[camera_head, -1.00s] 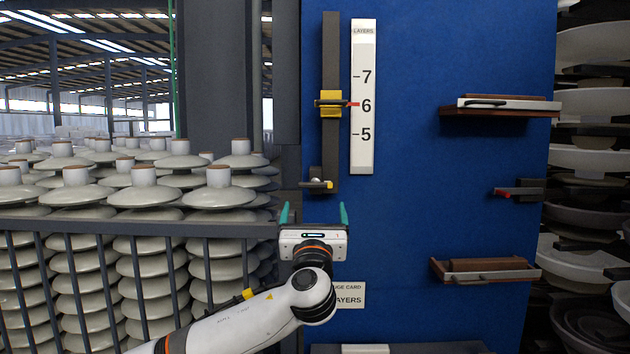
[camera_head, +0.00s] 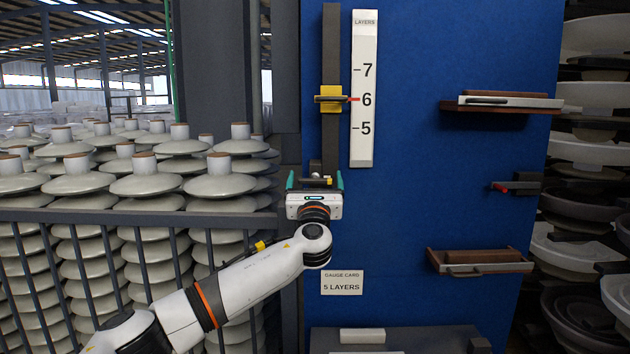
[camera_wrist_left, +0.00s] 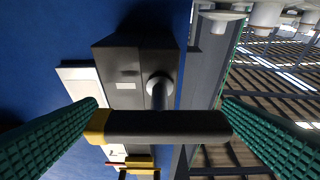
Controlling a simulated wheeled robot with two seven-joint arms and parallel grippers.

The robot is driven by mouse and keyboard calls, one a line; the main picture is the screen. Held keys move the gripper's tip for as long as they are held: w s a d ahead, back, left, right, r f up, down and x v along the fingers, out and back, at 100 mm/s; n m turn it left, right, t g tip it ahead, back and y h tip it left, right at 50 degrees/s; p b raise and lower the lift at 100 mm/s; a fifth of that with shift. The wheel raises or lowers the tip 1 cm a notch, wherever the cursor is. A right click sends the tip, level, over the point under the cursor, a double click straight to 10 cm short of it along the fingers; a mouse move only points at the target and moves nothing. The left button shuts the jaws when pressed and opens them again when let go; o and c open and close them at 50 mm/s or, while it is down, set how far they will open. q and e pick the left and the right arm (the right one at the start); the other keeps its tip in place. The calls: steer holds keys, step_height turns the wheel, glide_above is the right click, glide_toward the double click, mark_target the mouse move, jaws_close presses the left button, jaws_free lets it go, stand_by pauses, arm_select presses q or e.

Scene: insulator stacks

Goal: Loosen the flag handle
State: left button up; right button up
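The flag handle (camera_head: 316,181) is a dark bar with a yellow end, at the foot of the upright rail (camera_head: 330,60) on the blue panel. In the left wrist view the handle (camera_wrist_left: 165,125) lies crosswise on a short round shaft. My left gripper (camera_head: 315,183) is just below and in front of it in the head view. Its teal fingers are spread to either side of the handle's two ends; contact cannot be told. A yellow slider (camera_head: 331,98) with a red pointer sits at 6 on the LAYERS scale (camera_head: 364,90). My right gripper is not in view.
A gauge card (camera_head: 342,283) reads 5 LAYERS. Two shelves, upper (camera_head: 508,103) and lower (camera_head: 480,262), and a red-tipped lever (camera_head: 515,186) jut from the panel's right. A dark railing (camera_head: 130,216) with insulator stacks (camera_head: 146,180) stands left.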

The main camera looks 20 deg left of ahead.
arm_select(q)
steer(key=c, duration=0.9)
steer(key=shift+f+n+y+b, duration=0.2)
steer(key=shift+n+y+b, duration=0.2)
steer(key=shift+n+b, duration=0.45)
steer(key=n+g+y+b, duration=0.1)
steer(key=n+y+b, duration=0.1)
steer(key=n+b, duration=0.1)
steer(key=shift+f+n+b, duration=0.15)
steer(key=shift+n+b, duration=0.2)
steer(key=shift+n, duration=0.4)
steer(key=n+g+y+b, duration=0.1)
steer(key=n, duration=0.1)
steer(key=n+g+y+b, duration=0.1)
steer(key=n, duration=0.2)
steer(key=shift+n+g+b, duration=0.5)
steer(key=shift+n+g, duration=0.1)
steer(key=shift+n, duration=0.6)
steer(key=n, duration=0.1)
steer(key=n+g, duration=0.1)
steer(key=n, duration=0.1)
steer(key=shift+r+y, duration=0.25)
steer(key=shift+y, duration=0.15)
steer(key=n+g, duration=0.1)
steer(key=n, duration=0.2)
steer(key=shift+n+g, duration=0.3)
steer(key=shift+n, duration=0.1)
steer(key=shift+n+g+h+p, duration=0.4)
steer(key=shift+n+p, duration=0.1)
steer(key=shift+n, duration=0.9)
